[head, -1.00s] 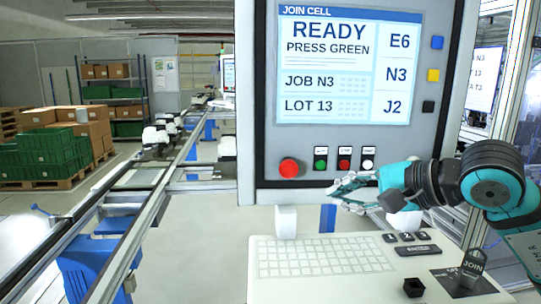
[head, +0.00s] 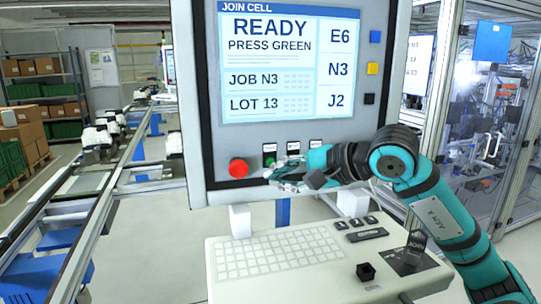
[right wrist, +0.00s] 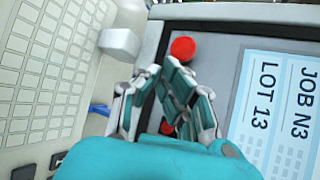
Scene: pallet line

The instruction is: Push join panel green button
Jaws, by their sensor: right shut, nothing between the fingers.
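The join panel (head: 195,100) stands upright and its screen (head: 290,62) reads "READY PRESS GREEN". The green button (head: 269,160) is in the lower row, right of the large red button (head: 238,168). My right gripper (head: 270,174) is shut and empty, its fingertips just below the green button in the picture. Contact cannot be told. The other small buttons are mostly hidden behind it. In the right wrist view the shut fingers (right wrist: 160,67) lie close to the panel, beside the large red button (right wrist: 182,50); the green button is hidden there. My left gripper is out of view.
A keyboard console (head: 285,248) with a small black block (head: 366,272) sits below the panel. A conveyor rail (head: 95,205) runs along the left. A framed glass cell (head: 490,130) stands at the right.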

